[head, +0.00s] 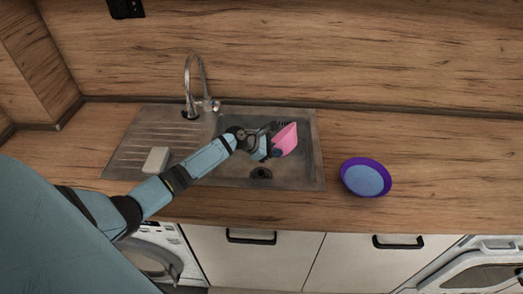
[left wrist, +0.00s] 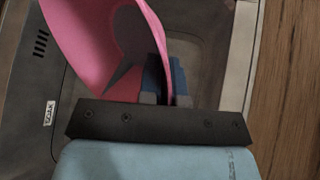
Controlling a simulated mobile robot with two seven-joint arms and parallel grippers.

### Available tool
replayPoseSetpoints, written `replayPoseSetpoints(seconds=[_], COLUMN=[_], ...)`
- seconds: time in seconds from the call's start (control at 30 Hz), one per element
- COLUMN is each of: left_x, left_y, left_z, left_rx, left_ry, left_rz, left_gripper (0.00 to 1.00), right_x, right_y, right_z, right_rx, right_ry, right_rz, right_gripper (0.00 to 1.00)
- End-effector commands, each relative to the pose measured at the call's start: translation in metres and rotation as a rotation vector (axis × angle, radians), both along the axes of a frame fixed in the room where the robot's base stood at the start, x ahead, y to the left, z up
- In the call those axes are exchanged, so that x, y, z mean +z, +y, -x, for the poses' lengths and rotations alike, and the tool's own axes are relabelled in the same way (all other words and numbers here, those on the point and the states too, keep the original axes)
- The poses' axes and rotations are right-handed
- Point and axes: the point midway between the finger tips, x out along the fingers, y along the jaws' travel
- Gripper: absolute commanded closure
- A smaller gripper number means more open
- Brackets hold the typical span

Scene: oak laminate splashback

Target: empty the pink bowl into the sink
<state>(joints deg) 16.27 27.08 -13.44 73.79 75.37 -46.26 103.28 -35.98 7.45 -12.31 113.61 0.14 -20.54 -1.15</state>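The pink bowl (head: 285,139) is tipped steeply onto its side over the sink basin (head: 311,172). My left gripper (head: 271,149) is shut on the bowl's wall. In the left wrist view the bowl (left wrist: 85,35) fills the upper left, its wall pinched between the fingers of my left gripper (left wrist: 165,85). The part of the inside that shows is bare pink with a grey shadow; the rest is hidden. I see no loose contents in the part of the basin that shows. My right gripper is not in view.
A purple bowl (head: 346,178) with a blue inside stands on the counter right of the sink. A pale block (head: 156,160) lies on the drainboard (head: 140,140). The tap (head: 190,90) rises behind the sink. The counter's far right is clear.

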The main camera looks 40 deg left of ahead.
Motion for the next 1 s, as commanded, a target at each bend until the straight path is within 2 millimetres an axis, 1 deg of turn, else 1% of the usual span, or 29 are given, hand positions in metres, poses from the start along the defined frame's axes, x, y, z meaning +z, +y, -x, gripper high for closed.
replayPoseSetpoints(seconds=[0.37,1.0], left_x=[0.002,0.007], left_y=[0.003,0.008], left_z=[0.000,0.000], left_rx=[-0.001,-0.002], left_ry=[-0.004,-0.005], left_rz=[0.041,0.112], left_gripper=[1.00,1.00], right_x=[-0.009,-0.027], right_y=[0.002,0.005], right_z=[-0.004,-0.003], right_rx=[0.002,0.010], right_ry=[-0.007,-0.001], right_rz=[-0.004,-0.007], right_gripper=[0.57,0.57])
